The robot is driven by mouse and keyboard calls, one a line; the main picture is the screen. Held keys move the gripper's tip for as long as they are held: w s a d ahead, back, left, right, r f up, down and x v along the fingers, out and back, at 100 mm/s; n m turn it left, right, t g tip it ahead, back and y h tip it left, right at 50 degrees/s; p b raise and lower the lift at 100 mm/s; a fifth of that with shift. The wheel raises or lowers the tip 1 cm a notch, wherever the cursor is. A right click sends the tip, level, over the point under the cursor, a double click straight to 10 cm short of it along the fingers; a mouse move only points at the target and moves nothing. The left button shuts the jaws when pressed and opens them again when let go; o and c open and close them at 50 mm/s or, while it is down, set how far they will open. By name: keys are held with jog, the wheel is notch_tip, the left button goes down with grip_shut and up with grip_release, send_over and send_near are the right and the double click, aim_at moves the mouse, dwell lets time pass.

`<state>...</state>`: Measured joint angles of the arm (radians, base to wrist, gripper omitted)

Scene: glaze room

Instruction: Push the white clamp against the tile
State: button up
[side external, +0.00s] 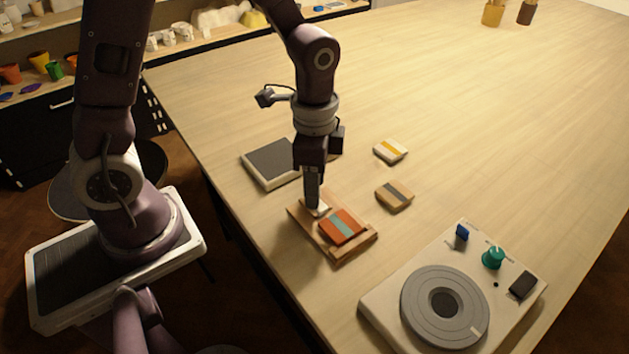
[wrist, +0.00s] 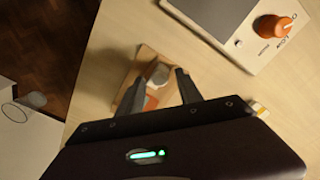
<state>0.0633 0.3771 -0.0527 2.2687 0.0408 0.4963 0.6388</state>
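The white clamp (side external: 321,209) sits on a wooden board (side external: 362,246), partly hidden by my gripper in the side view. In the wrist view the clamp (wrist: 158,74) shows between and beyond my fingertips. The tile (side external: 342,227) is orange with a teal stripe and lies on the board, to the clamp's lower right. The wrist view shows only part of the orange tile (wrist: 151,103). I cannot tell whether clamp and tile touch. My gripper (side external: 314,208) points down at the clamp; in the wrist view my gripper (wrist: 160,76) has its fingers apart, with slim gaps beside the clamp.
A dark-topped slab (side external: 272,163) lies behind the board. Two small striped tiles, one pale (side external: 390,150) and one tan (side external: 394,195), lie to the right. A white wheel device (side external: 386,292) stands at the front right. The table's edge is close on the board's left.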

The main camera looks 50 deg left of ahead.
grip_shut()
jog(key=shift+d, duration=0.1)
dwell(1.2)
